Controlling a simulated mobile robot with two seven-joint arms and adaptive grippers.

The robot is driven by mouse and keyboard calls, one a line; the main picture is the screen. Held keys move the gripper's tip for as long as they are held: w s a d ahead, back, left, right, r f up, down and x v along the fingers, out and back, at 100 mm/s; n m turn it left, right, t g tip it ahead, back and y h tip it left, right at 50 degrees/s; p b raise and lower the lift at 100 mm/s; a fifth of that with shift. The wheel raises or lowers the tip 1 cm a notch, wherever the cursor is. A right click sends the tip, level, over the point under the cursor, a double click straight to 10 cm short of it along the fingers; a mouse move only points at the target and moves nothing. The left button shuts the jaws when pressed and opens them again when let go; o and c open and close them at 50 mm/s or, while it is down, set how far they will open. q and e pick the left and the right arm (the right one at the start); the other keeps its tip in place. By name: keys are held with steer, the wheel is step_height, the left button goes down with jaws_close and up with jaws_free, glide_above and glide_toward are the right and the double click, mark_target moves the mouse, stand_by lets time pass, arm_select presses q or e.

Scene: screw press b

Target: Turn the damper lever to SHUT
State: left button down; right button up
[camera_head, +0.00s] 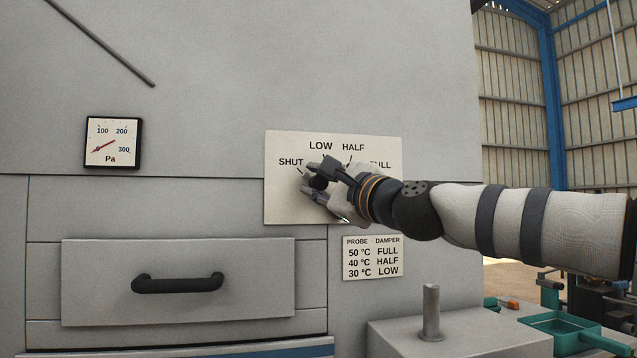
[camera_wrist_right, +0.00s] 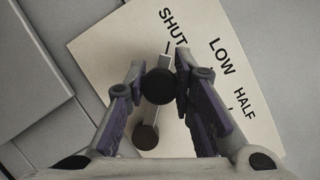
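The damper plate (camera_head: 283,207) is a cream panel with SHUT, LOW, HALF and FULL marks; FULL is partly covered by my right gripper. The plate (camera_wrist_right: 103,49) also fills much of the right wrist view. There the damper lever has a dark round knob (camera_wrist_right: 158,86) and a dark pivot (camera_wrist_right: 145,137), and its tip points at or very near the SHUT tick. My right gripper (camera_wrist_right: 160,80) has its fingers on both sides of the knob, seemingly touching it. In the head view my right gripper (camera_head: 318,176) hides most of the lever. My left gripper is out of view.
A Pa gauge (camera_head: 113,142) is at upper left, and a drawer with a black handle (camera_head: 178,284) below it. A probe/damper table card (camera_head: 373,258) hangs under the plate. A grey box with an upright peg (camera_head: 431,313) stands below my right arm.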

steer(key=o, duration=0.4)
steer(key=shift+f, duration=0.1)
steer(key=v, duration=1.2)
steer(key=shift+s, duration=0.1)
steer(key=shift+a, duration=0.1)
